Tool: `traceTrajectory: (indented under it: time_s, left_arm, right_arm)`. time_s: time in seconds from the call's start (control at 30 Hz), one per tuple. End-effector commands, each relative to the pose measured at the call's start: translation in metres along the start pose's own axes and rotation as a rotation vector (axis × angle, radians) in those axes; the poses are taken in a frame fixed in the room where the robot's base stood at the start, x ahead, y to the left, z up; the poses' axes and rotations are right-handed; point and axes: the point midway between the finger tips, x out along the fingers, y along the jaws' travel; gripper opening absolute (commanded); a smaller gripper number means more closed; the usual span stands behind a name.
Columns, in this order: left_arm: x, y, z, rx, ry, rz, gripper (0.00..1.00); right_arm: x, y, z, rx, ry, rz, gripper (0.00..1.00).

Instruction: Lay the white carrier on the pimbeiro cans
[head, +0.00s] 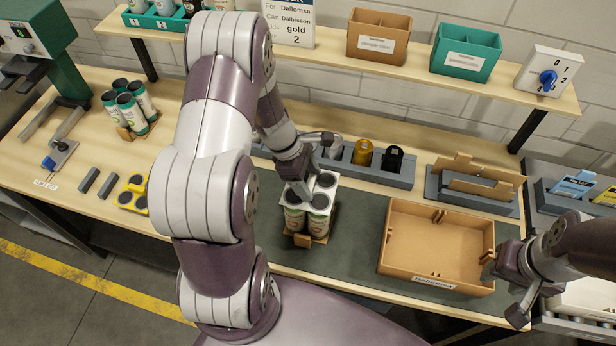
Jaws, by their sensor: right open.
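The white carrier (325,199) lies flat at the tops of a group of cans (293,219) with cream, green and brown labels. Dark round can tops show through its holes. The cans stand upright on a brown cardboard piece (301,240) on the dark mat. My left gripper (301,188) points down at the middle of the carrier and appears shut on it.
The open brown box (433,281) stands right of the cans. Behind are a grey rack (373,172) with lids or rolls and a grey holder (470,200) with cardboard pieces. More cans (131,107) and a yellow holder (132,194) stand left. A shelf (330,52) runs above.

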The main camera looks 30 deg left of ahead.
Motion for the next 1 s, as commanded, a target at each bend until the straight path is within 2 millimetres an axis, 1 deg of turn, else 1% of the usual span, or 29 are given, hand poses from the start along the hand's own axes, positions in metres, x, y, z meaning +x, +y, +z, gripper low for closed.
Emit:
traceTrajectory:
  time_s: [0.3,0.37,0.47,0.7,0.8,0.9,1.0]
  left_arm:
    - [0.0,0.0,0.0,0.0,0.0,0.0,0.88]
    - [-0.004,0.001,0.0,0.001,0.0,0.002,0.88]
    - [-0.019,0.001,-0.001,0.001,0.0,0.004,0.88]
    - [-0.083,0.001,-0.002,0.0,0.002,0.007,0.88]
    - [-0.104,0.0,-0.001,0.0,0.002,0.004,0.88]
    - [-0.119,0.001,-0.001,0.0,0.001,0.003,0.88]
    - [-0.126,0.0,-0.001,-0.001,0.001,0.001,0.88]
  right_arm:
    - [0.0,0.0,0.0,0.0,0.0,0.0,0.45]
    - [0.001,0.0,0.0,0.0,0.0,0.0,0.45]
    - [0.004,0.0,0.0,0.0,0.0,0.0,0.45]
    - [0.016,0.0,0.002,0.0,0.0,0.0,0.45]
    - [0.02,0.0,0.002,0.0,0.0,0.0,0.45]
    - [0.022,0.0,0.003,0.0,0.0,0.0,0.45]
    - [0.022,0.0,0.003,0.0,0.0,0.0,0.45]
